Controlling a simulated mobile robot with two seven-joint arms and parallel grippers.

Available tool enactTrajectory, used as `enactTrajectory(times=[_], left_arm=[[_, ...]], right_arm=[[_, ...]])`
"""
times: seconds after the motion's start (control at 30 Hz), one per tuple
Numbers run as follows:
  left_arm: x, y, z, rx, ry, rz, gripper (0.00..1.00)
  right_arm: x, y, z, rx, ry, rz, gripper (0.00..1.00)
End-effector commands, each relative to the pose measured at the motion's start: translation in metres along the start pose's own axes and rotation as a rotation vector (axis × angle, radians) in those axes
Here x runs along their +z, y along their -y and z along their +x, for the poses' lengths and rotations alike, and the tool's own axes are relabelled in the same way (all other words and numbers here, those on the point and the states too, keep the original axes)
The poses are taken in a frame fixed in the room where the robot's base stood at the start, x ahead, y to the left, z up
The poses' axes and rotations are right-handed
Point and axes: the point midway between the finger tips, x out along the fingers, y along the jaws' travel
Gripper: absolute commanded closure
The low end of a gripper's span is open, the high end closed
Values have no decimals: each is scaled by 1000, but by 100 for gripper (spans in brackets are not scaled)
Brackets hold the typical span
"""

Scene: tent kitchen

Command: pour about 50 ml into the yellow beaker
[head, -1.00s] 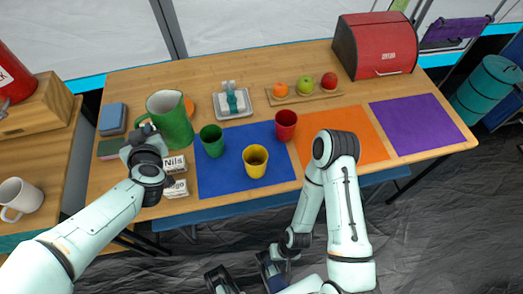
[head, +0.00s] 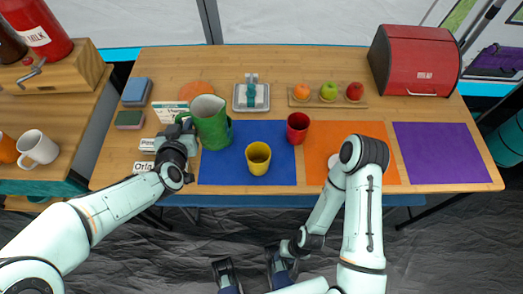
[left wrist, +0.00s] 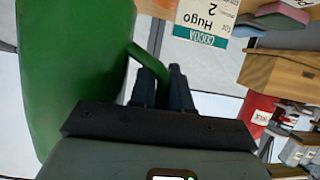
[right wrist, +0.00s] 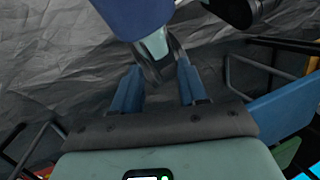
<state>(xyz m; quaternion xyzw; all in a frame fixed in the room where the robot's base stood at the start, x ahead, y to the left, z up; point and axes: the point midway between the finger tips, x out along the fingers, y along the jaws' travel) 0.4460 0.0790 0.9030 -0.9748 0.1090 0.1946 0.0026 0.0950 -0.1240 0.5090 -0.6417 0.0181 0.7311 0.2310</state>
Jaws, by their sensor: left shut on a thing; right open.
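The green jug (head: 210,124) is at the left part of the blue mat (head: 226,174) in the head view, roughly upright. My left gripper (head: 184,127) is shut on its handle; the left wrist view shows the handle (left wrist: 150,62) between the fingers. I cannot tell whether its base is clear of the mat. The yellow beaker (head: 258,160) stands upright on the mat, to the right of and nearer than the jug, apart from it. The green beaker is mostly or wholly hidden by the jug. My right gripper (right wrist: 160,88) is open and empty, over the dark floor.
A red beaker (head: 298,128) stands at the mat's back right edge. White labelled boxes (head: 143,166) lie left of the mat. A tray (head: 251,97) and a fruit board (head: 328,102) are behind. The orange mat (head: 396,132) and purple mat (head: 440,155) lie right.

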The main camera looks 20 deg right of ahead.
Motion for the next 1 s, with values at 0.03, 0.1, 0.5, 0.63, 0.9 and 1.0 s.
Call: enactTrajectory(times=[0.03,0.1,0.5,0.63,0.9,1.0], left_arm=[[-1,0,0,0,-4,-1,100],[-1,0,0,0,-4,-1,100],[-9,-3,-4,-22,-25,58,100],[-16,-6,-8,-42,-45,114,100],[-16,-12,-11,-97,-95,252,100],[-16,-15,-12,-116,-113,301,100]], right_arm=[[0,0,0,0,0,0,57],[0,0,0,0,0,0,57],[5,2,-9,2,13,1,57],[9,3,-16,5,25,1,57],[12,3,-18,7,35,3,57],[12,3,-18,7,34,3,57]])
